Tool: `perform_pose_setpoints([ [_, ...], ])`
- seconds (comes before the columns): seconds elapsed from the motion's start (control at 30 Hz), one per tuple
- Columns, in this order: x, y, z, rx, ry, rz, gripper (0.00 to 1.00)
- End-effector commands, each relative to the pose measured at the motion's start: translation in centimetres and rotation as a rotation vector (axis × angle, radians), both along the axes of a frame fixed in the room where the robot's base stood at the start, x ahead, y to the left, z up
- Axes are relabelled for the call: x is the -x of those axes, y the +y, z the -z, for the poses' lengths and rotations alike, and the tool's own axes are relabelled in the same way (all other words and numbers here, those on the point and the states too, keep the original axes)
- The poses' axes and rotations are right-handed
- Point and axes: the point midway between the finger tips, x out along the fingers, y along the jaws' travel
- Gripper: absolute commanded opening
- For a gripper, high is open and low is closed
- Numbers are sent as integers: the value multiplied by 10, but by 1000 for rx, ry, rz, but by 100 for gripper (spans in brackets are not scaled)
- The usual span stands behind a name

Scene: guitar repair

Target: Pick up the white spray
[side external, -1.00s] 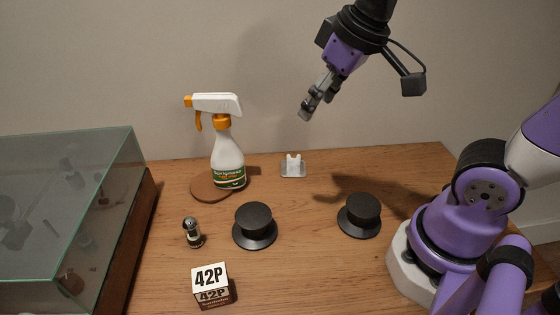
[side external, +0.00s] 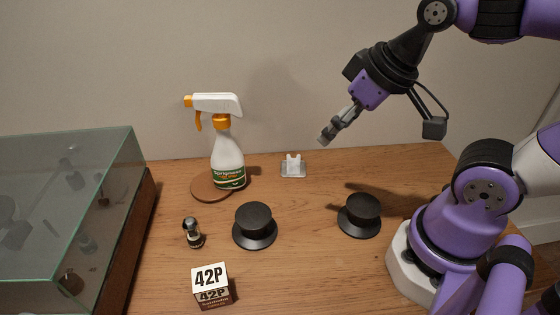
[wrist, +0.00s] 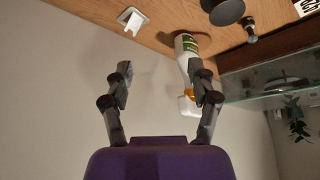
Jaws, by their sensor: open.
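The white spray bottle (side external: 228,160) stands upright at the back left of the table, with an orange collar and trigger and a green label. It overlaps a round brown disc (side external: 208,188). In the wrist view the spray bottle (wrist: 186,46) shows beyond the right finger, which partly hides it. My gripper (side external: 325,142) is above the back of the table, to the right of the bottle and well apart from it. In the wrist view my gripper (wrist: 166,80) has its fingers spread with nothing between them.
A small white holder (side external: 293,168) stands right of the bottle. Two black knobs (side external: 255,224) (side external: 360,214), a small vacuum tube (side external: 193,233) and a 42P box (side external: 211,284) stand nearer the front. A glass case (side external: 70,215) borders the left. A wall rises behind the table.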

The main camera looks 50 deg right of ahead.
Motion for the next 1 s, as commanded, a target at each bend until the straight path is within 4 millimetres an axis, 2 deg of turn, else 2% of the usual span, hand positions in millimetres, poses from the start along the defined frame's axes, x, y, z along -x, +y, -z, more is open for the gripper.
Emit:
perform_pose_setpoints([
  [0.57, 0, 0, 0, 0, 0, 0, 63],
  [0.67, -5, 3, -5, -6, 2, -17, 63],
  [0.77, -24, 15, -22, -24, 11, -85, 63],
  [0.9, -72, 39, -57, -50, 34, -266, 63],
  [1.0, -109, 50, -73, -49, 54, -417, 63],
])
